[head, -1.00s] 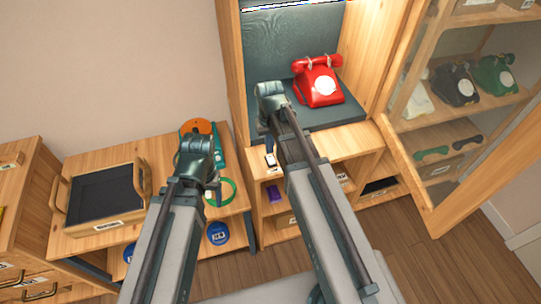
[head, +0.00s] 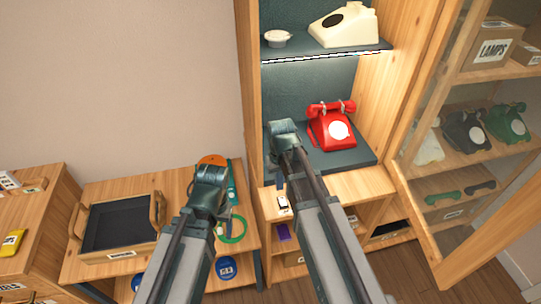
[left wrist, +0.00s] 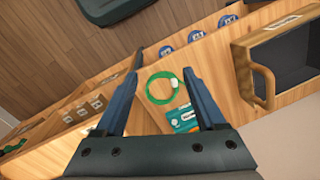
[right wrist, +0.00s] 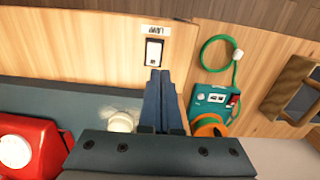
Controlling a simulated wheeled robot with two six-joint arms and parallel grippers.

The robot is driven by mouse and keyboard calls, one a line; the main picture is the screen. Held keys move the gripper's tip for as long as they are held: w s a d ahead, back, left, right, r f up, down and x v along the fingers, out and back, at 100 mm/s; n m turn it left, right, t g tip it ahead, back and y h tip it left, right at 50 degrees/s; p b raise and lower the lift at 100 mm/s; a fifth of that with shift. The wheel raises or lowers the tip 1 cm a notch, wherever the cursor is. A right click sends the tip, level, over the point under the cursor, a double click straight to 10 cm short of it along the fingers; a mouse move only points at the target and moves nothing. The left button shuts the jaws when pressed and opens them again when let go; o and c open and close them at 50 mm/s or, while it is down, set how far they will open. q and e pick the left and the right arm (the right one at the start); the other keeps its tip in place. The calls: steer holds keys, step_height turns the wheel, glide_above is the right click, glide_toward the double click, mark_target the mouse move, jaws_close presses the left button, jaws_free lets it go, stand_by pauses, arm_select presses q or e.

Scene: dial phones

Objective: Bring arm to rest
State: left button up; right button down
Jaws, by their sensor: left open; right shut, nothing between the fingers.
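My left gripper (left wrist: 160,90) is open and empty in the left wrist view. In the head view it is at the lower left, over the low bench (head: 180,180), and its fingers are mostly hidden. My right gripper (right wrist: 160,80) is shut with nothing between its fingers. In the head view my right arm reaches up to the front of the cabinet, left of the red dial phone (head: 332,128). The red phone stands on the dark cabinet shelf with its handset on top. It also shows in the right wrist view (right wrist: 30,145), apart from the gripper.
A dark tray with wooden handles (head: 118,226) sits on the bench. A green cord (left wrist: 163,87) and a teal device (right wrist: 212,100) lie beside it. A cream phone (head: 345,25) stands on the upper shelf. A glass-fronted door (head: 440,150) stands open at the right.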

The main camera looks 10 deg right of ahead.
steer(key=s+a+n+h, duration=0.1)
steer(key=s+a+n, duration=0.2)
steer(key=s+a, duration=0.6)
steer(key=s, duration=0.4)
steer(key=shift+s+a, duration=0.1)
